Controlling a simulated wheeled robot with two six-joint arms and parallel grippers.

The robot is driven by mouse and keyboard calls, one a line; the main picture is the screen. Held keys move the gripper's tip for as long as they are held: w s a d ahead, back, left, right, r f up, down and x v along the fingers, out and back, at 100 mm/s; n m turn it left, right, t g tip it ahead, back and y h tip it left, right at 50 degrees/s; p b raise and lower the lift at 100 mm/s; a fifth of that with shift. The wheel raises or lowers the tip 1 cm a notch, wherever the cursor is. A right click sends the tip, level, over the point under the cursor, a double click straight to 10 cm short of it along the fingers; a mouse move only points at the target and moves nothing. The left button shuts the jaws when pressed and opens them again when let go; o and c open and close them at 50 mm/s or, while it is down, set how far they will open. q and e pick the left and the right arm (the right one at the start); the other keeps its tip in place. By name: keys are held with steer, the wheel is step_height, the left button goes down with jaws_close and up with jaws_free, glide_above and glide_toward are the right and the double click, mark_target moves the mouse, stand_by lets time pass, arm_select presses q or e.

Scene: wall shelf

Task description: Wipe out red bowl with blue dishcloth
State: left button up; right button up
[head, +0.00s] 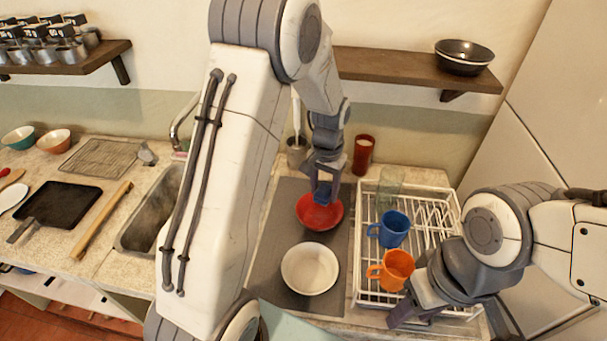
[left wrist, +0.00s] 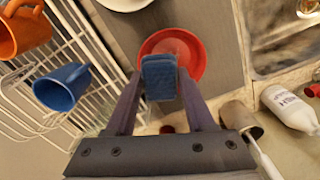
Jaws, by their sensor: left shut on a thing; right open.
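The red bowl (head: 328,218) stands on the grey mat behind the white bowl, and it also shows in the left wrist view (left wrist: 192,50). My left gripper (head: 322,186) points down over the bowl's back part. It is shut on the folded blue dishcloth (left wrist: 160,80), which also shows in the head view (head: 322,197). The cloth overlaps the red bowl in both views; whether it touches the inside cannot be told. My right gripper (head: 408,314) is open and empty at the front of the dish rack, below the orange mug.
The white bowl (head: 310,269) stands on the grey mat (head: 277,232). The white dish rack (head: 362,283) holds a blue mug (head: 394,229), an orange mug (head: 393,270) and a glass (head: 390,183). A red cup (head: 363,155) and a metal canister (head: 297,152) stand behind. The sink (head: 150,215) is left.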

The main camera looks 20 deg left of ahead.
mark_target(321, 184)
arm_select(q)
steer(key=w+n+p, duration=0.1)
steer(key=n+p, duration=0.1)
steer(key=a+f+n+p, duration=0.1)
steer(key=n+p, duration=0.2)
steer(key=w+a+n+p, duration=0.1)
steer(key=n+p, duration=0.1)
steer(key=shift+w+f+n, duration=0.2)
steer(key=shift+w+n, duration=0.1)
steer(key=shift+n, duration=0.1)
arm_select(e)
step_height(321, 184, up, 10)
steer(key=r+p, duration=0.1)
steer(key=p, duration=0.1)
arm_select(q)
steer(key=shift+n, duration=0.9)
steer(key=shift+w+f+b, duration=0.15)
steer(key=shift+f+b, duration=1.8)
steer(key=shift+f, duration=1.15)
steer(key=shift+f+b, duration=1.65)
steer(key=shift+f, duration=0.5)
arm_select(e)
step_height(321, 184, down, 7)
arm_select(q)
steer(key=shift+f+b, duration=0.5)
steer(key=shift+f, duration=0.1)
arm_select(e)
steer(key=shift+f, duration=0.55)
arm_select(q)
steer(key=shift+w+a, duration=0.1)
